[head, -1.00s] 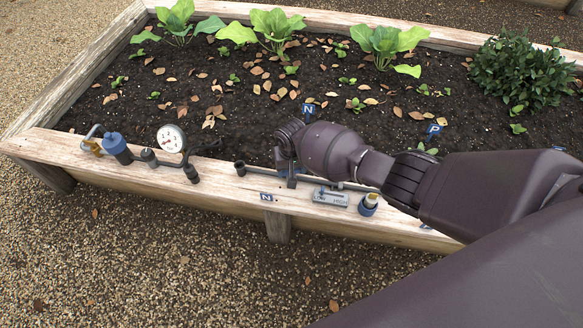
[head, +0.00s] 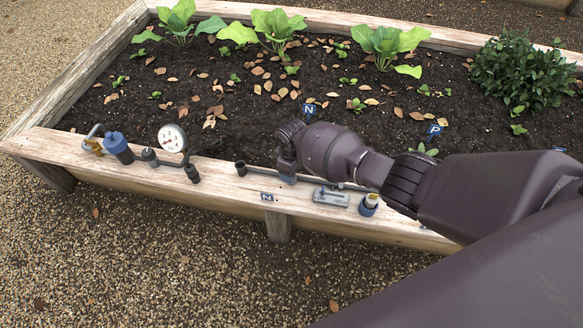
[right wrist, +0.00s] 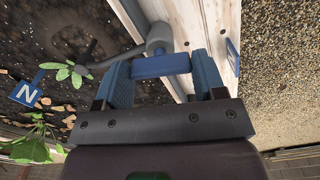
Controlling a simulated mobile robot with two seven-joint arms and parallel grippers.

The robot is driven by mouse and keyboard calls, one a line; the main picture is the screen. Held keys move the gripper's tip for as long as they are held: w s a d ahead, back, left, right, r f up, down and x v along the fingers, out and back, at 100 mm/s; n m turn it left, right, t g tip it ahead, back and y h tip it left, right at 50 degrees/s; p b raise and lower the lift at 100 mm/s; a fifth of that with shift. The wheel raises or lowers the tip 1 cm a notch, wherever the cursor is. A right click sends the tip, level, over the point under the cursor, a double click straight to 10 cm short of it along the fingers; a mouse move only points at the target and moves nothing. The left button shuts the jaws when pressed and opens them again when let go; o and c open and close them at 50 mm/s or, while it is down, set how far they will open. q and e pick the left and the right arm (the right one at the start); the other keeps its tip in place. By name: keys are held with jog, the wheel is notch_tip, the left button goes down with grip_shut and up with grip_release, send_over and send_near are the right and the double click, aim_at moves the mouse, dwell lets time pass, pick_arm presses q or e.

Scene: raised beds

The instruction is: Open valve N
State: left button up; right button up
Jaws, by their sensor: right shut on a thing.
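Valve N is on a dark pipe on the bed's near plank, close to a blue N tag (head: 267,197) on the plank's face. In the right wrist view its grey body (right wrist: 158,38) and blue handle (right wrist: 162,66) show, the handle lying across the picture between my two blue fingers. My right gripper (right wrist: 163,78) is shut on this handle. In the head view the gripper hides most of the valve, and only a bit of blue (head: 287,180) shows under it. I cannot tell the handle's angle to the pipe for sure. My left gripper is not in view.
A round gauge (head: 172,138) and a blue cylinder (head: 117,147) stand on the plank to the left. A small LOW–HIGH plate (head: 331,197) and a blue-collared fitting (head: 369,205) are just right of the valve. Blue N (head: 308,109) and P (head: 434,130) markers stand in the soil.

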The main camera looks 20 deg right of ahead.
jog(key=shift+s+f+n, duration=0.1)
jog(key=shift+f+n, duration=0.05)
jog(key=shift+n, duration=1.35)
jog(key=o, duration=0.9)
